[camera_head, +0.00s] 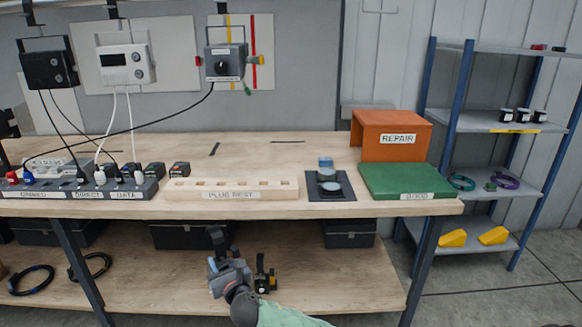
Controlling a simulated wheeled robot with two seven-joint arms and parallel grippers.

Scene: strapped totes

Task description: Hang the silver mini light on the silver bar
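I cannot clearly make out a silver mini light or a silver bar. A small silver-blue piece (326,164) stands on a black pad (342,188) on the bench; I cannot tell what it is. A grey box with a dial (226,63) hangs by a handle on the back wall, beside a white box (125,64) and a black box (48,69). My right gripper (237,269) is low in front of the bench, its arm coming in from the bottom right. Its fingertips are too small and dark to read. My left gripper is not in view.
The wooden bench (270,150) holds a plug rest block (232,189), a socket strip (75,190), an orange repair box (391,135) and a green good block (405,182). Cables hang from the wall boxes. A blue-framed shelf (500,122) stands right. The bench's back middle is mostly clear.

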